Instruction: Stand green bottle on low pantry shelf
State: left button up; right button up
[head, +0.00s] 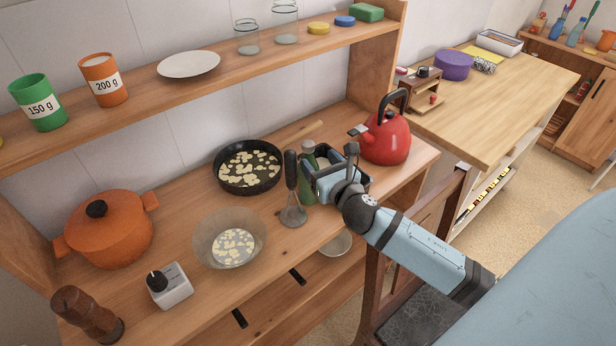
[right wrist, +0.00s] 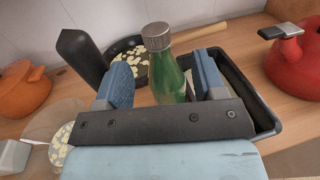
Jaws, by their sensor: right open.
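My right gripper (head: 322,170) is open at the bottle's right side, low over the dresser. In the right wrist view, the bottle (right wrist: 170,85) shows between the two spread blue fingers of the gripper (right wrist: 164,78). I cannot tell whether either finger touches it; its lower part is hidden by the gripper body. My left gripper is not in view. I cannot tell which shelf is the low pantry shelf.
A dark tray (right wrist: 262,118) lies close on the right. A red kettle (head: 386,138), frying pan (head: 236,183) and glass bowl (head: 213,254) stand around. A wooden cabinet (head: 560,92) stands at far right.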

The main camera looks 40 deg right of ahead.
aim_at(304, 146)
jog(key=w, duration=0.5)
jog(key=w+p, duration=0.1)
jog(key=w, duration=0.1)
jog(key=shift+w+d+f, duration=0.3)
jog(key=shift+w+d, duration=0.05)
grip_shut()
jog(key=shift+r, duration=0.15)
